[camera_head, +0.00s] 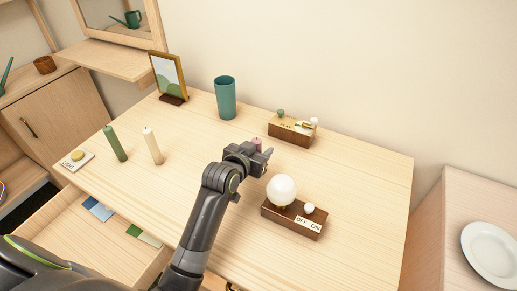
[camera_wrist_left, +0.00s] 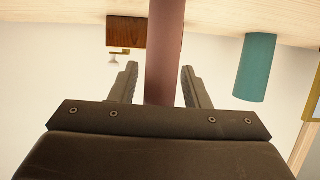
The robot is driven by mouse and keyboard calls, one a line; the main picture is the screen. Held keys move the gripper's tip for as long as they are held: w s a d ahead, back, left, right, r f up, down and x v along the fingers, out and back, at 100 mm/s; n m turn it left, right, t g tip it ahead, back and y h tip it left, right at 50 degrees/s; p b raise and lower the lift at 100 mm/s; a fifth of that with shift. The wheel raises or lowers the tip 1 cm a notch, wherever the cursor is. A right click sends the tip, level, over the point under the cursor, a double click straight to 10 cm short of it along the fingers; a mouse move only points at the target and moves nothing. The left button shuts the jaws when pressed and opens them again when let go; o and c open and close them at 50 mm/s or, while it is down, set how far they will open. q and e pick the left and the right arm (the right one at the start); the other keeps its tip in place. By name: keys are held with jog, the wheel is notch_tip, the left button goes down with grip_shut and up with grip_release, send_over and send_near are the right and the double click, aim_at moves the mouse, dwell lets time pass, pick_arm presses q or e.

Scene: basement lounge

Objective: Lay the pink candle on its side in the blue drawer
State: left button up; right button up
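The pink candle (camera_head: 257,142) stands on the table, mostly hidden behind my left gripper in the head view. In the left wrist view the candle (camera_wrist_left: 165,45) runs between the two fingers of my left gripper (camera_wrist_left: 160,85). Those fingers are open, one on each side of it, with a visible gap at least on the left. My left gripper (camera_head: 265,160) is low over the table. An open wooden drawer (camera_head: 105,240) at the lower left has a blue card (camera_head: 97,208) and a green card (camera_head: 143,236) in it. My right gripper is out of view.
A green candle (camera_head: 115,143) and a cream candle (camera_head: 153,146) stand at the left. A teal cup (camera_head: 225,98), picture frame (camera_head: 168,77) and wooden box (camera_head: 291,130) stand behind. A globe lamp (camera_head: 281,190) on a dark base is close right of my left gripper.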

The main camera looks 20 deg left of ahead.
pick_arm(q)
jog(key=shift+r, duration=0.15)
jog(key=shift+s+r, duration=0.1)
jog(key=shift+s, duration=0.05)
jog(key=v, duration=1.1)
jog(key=shift+s+r, duration=0.1)
jog(key=shift+s, duration=0.25)
